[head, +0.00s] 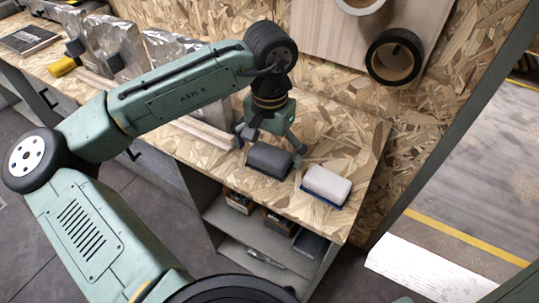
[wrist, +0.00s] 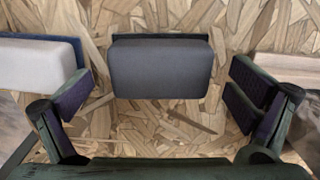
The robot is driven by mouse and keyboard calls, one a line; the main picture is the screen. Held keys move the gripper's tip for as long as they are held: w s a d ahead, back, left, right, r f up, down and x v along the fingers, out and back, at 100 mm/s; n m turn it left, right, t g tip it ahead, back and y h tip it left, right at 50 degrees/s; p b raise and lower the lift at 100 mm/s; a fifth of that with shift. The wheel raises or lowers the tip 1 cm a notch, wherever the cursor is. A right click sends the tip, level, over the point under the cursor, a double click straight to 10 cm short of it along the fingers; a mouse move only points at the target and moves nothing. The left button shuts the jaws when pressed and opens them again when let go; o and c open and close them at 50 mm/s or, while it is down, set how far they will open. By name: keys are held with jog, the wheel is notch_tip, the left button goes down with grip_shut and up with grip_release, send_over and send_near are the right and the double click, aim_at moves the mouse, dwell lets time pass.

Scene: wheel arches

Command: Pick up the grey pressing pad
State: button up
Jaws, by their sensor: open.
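The grey pressing pad (head: 270,160) is a dark grey rounded block lying on the wood-chip bench top near its front edge. In the wrist view the pad (wrist: 160,68) lies ahead of and between the two fingers, with bench showing on both sides of it. My gripper (head: 273,150) is just above and around the pad's place in the head view. In the wrist view my gripper (wrist: 160,100) is open, its fingers spread wider than the pad. I see no contact with the pad.
A white pad with a blue base (head: 326,186) lies close to the right of the grey pad. Foil-wrapped items and a yellow object (head: 62,67) stand at the left. Black and white rolls (head: 394,57) hang on the back board. Shelves (head: 265,235) sit below the bench.

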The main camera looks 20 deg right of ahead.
jog(key=shift+f, duration=0.7)
jog(key=shift+c, duration=0.4)
jog(key=c, duration=1.1)
jog(key=shift+r, duration=0.1)
jog(key=shift+r, duration=0.5)
notch_tip(320, 180, up, 2)
jog(key=shift+r+b, duration=0.2)
jog(key=shift+b, duration=0.3)
jog(key=s+a+b, duration=0.1)
jog(key=s+a, duration=0.1)
jog(key=a, duration=0.2)
jog(key=s+a+r, duration=0.1)
jog(key=s+a, duration=0.2)
jog(key=a, duration=0.2)
jog(key=s+a+b, duration=0.1)
jog(key=s+a, duration=0.2)
jog(key=a, duration=0.1)
jog(key=shift+s+a+r+b, duration=0.2)
jog(key=shift+a+r+b, duration=0.05)
jog(key=shift+a+b, duration=0.1)
